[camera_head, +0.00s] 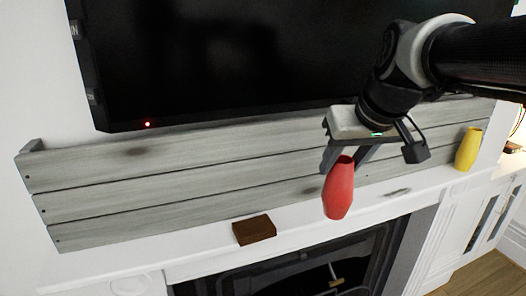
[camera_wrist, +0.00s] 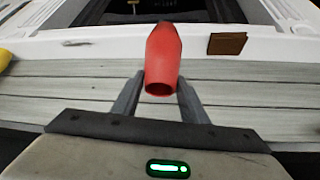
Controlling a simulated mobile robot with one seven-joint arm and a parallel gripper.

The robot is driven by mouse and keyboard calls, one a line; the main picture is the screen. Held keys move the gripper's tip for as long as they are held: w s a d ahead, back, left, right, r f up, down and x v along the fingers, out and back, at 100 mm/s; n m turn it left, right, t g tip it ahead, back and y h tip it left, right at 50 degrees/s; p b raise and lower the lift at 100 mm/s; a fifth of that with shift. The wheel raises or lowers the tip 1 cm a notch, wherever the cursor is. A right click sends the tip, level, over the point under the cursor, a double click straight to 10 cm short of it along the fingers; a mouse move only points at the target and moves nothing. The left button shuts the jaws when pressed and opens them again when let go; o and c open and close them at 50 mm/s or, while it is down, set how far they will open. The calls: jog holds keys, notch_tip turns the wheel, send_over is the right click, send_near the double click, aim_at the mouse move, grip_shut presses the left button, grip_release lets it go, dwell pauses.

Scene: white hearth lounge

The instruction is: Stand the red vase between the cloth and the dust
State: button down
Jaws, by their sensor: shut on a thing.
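My gripper (camera_head: 342,166) is shut on the red vase (camera_head: 338,192), near its upper end. The vase is roughly upright, its open mouth toward the wrist camera (camera_wrist: 161,60). In the head view it overlaps the white mantel shelf; I cannot tell whether its base touches. The brown cloth (camera_head: 254,230) lies folded on the shelf, left of the vase; in the wrist view it is at the right (camera_wrist: 227,43). The dust, a thin grey patch (camera_head: 398,192), lies on the shelf right of the vase; it shows faintly at left in the wrist view (camera_wrist: 76,43).
A yellow vase (camera_head: 468,149) stands at the right end of the white mantel shelf (camera_head: 190,246). Grey planks (camera_head: 180,180) back the shelf, below a large black television (camera_head: 220,60). A dark fireplace opening (camera_head: 290,268) is below. The shelf is bare left of the cloth.

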jog(key=w+a+p, duration=0.1)
jog(key=w+a, duration=0.2)
jog(key=w, duration=0.6)
notch_tip(320, 180, down, 7)
jog(key=shift+w, duration=0.15)
jog(key=shift+f+b, duration=0.2)
jog(key=shift+b, duration=0.1)
jog(key=c, duration=1.1)
grip_release()
